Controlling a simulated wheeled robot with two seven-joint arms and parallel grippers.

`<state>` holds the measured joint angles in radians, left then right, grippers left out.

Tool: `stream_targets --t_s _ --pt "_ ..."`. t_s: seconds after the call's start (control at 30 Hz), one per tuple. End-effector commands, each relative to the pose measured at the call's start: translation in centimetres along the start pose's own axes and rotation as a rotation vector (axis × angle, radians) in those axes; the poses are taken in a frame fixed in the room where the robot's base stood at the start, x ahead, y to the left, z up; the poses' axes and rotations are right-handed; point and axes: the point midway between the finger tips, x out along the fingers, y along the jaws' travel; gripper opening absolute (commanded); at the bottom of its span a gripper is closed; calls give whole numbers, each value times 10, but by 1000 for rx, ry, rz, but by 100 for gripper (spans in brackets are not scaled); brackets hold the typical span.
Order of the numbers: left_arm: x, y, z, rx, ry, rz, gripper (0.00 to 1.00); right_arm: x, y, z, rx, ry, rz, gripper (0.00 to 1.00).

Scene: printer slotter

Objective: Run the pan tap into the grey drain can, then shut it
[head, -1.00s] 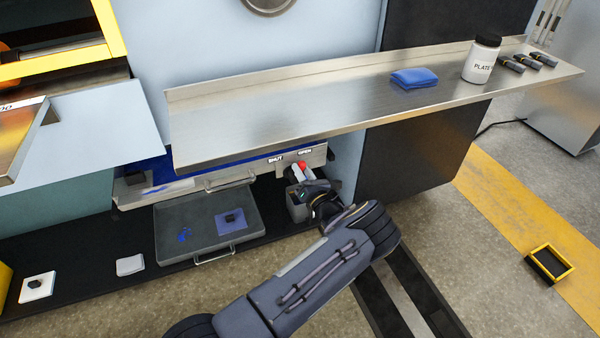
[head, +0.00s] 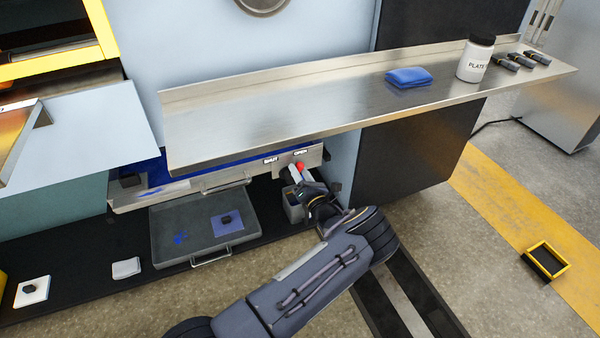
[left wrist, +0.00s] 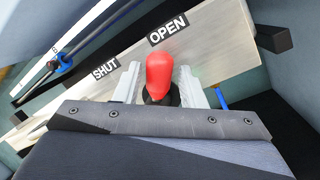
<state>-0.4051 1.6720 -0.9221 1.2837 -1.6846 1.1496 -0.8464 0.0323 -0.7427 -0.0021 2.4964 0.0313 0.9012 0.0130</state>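The red tap knob (head: 299,167) sits on the pale metal strip under the shelf, near the OPEN label (head: 300,153); the SHUT label (head: 271,160) is to its left. In the left wrist view the red knob (left wrist: 160,74) stands between the two fingers of my left gripper (left wrist: 160,88), just below OPEN. Narrow gaps show between knob and fingers, so the gripper looks open around it. The grey drain can (head: 292,208) stands below the tap, partly hidden by my gripper. A short blue strip (left wrist: 220,98) shows beside the right finger. My right gripper is out of view.
The steel shelf (head: 300,105) overhangs the tap and holds a blue cloth (head: 408,77), a white PLATE jar (head: 475,60) and small dark items. A grey pan (head: 180,215) lies left of the can. A yellow-edged box (head: 545,260) is on the floor at right.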

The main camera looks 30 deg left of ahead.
Motion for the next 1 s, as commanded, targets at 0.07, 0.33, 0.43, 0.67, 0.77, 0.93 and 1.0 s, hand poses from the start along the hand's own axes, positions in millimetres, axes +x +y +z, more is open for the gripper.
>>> stream_targets --t_s 0.07,0.33,0.43,0.67,0.77,0.93,1.0 --pt "0 0 0 -1 0 0 47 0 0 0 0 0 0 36" --pt "0 0 0 -3 0 1 47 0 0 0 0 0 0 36" --pt "-7 0 2 -4 0 -1 47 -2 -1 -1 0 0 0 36" --pt "-45 0 3 -1 -2 -3 47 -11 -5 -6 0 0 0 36" --pt "-60 0 2 0 -1 -2 47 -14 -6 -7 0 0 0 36" --pt "-76 0 0 -2 0 0 47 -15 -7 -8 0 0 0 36" --pt "-78 0 0 -2 0 0 47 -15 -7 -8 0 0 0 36"
